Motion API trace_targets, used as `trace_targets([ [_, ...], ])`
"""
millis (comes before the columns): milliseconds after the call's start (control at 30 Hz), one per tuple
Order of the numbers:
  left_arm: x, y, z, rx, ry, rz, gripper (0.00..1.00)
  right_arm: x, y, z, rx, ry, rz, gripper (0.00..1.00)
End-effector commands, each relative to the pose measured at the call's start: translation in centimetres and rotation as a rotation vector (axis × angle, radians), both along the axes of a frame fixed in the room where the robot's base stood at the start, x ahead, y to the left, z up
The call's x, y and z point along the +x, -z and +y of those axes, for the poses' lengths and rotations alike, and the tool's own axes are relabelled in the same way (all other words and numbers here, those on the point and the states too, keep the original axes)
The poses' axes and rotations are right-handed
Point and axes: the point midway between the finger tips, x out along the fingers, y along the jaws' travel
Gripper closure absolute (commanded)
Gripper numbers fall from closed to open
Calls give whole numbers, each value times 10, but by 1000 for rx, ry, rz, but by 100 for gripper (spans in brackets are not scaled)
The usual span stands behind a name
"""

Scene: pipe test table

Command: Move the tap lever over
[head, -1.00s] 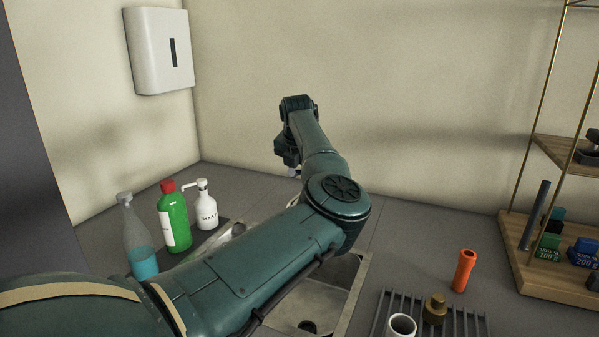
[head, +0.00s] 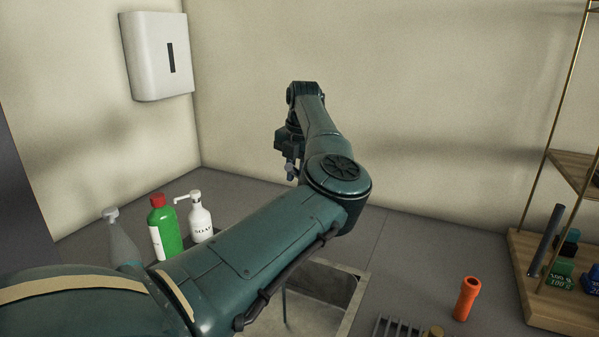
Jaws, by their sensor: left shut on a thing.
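My left gripper (head: 290,168) is at the far end of my left arm, behind the sink (head: 348,318) and in front of the back wall. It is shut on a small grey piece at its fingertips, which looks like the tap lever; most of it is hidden. The tap's body and spout are hidden behind my arm. The sink shows only in part below the forearm, with a thin vertical line inside it that may be running water. My right gripper is out of view.
A clear bottle (head: 122,245), green bottle (head: 168,230) and white soap dispenser (head: 201,222) stand left of my arm. An orange tube (head: 466,298) stands right of the sink, near a drain rack (head: 388,327) and wooden shelf (head: 560,300). A white dispenser (head: 158,55) hangs on the wall.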

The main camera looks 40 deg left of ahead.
Motion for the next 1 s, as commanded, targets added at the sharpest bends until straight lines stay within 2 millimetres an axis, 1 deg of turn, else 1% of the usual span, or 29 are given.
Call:
trace_targets([
  [100, 1, -2, 1, 1, 1, 5, 100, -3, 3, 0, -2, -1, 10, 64],
  [333, 1, -2, 1, 2, 0, 4, 100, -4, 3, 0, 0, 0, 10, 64],
  [367, 1, -2, 1, 2, 0, 4, 78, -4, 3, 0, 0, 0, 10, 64],
  [600, 0, -1, 0, 1, 0, 4, 59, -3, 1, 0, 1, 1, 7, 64],
  [867, 0, -2, 0, 1, 0, 5, 59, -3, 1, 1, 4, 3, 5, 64],
  [967, 0, -9, -1, 1, 0, 3, 59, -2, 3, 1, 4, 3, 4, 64],
  [1000, 0, -14, -2, 2, 1, 2, 59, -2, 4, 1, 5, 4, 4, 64],
])
